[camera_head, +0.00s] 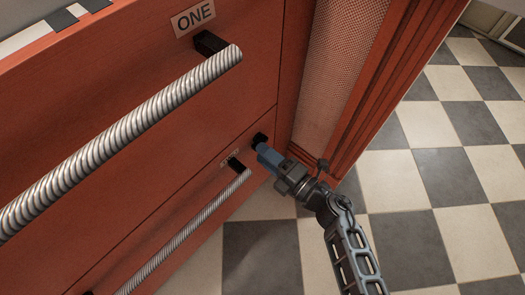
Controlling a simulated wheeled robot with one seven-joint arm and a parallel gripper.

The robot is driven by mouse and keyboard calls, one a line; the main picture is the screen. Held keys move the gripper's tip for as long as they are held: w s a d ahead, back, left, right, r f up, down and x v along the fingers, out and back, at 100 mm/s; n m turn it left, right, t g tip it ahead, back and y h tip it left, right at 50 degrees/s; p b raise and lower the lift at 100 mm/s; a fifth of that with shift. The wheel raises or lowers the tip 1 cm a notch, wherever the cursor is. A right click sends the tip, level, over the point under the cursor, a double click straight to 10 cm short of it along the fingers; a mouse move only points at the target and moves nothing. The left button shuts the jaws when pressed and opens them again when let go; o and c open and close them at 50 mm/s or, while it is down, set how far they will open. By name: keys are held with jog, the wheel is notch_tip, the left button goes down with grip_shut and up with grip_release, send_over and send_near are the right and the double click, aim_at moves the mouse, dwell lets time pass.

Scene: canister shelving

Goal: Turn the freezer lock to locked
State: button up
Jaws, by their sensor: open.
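A small black part (259,139) sits at the upper right corner of the lower drawer front, on the red cabinet (215,110). It may be the freezer lock, but it is too small and too partly covered to tell its setting. My gripper (265,150) comes in from the lower right, with its bluish fingers pointing at this black part. The fingertips are at or very close to it; I cannot tell whether they touch. The gap between the fingers is hard to see from this angle.
The upper drawer, labelled "ONE" (193,17), has a thick ribbed metal handle (120,135). The lower drawer has a thinner-looking ribbed handle (190,235) left of my gripper. A mesh-covered red panel (337,70) stands close on the right. The checkered floor (450,180) beyond is clear.

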jog(key=p+v, duration=0.1)
jog(key=v, duration=0.5)
jog(key=shift+s, duration=0.15)
jog(key=shift+d, duration=0.15)
